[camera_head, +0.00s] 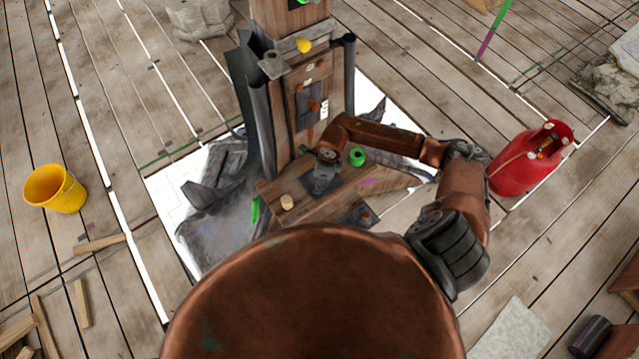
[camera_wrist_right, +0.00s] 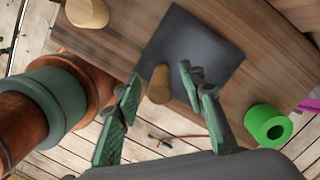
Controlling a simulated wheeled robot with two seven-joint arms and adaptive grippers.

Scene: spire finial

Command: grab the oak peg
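A small tan wooden peg (camera_wrist_right: 159,85), which looks like the oak peg, stands on a dark square pad (camera_wrist_right: 198,48) in the right wrist view. My right gripper (camera_wrist_right: 160,74) is open, with one finger on each side of the peg and a visible gap to each finger. In the head view my right gripper (camera_head: 320,185) points down over the dark pad (camera_head: 318,186), and the peg is hidden there behind it. My left gripper is not in view.
A second, paler wooden piece (camera_head: 287,202) stands on the plank bench (camera_head: 340,203) left of the pad. A green ring (camera_head: 357,157) lies right of the gripper. A wooden post (camera_head: 296,125) rises behind.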

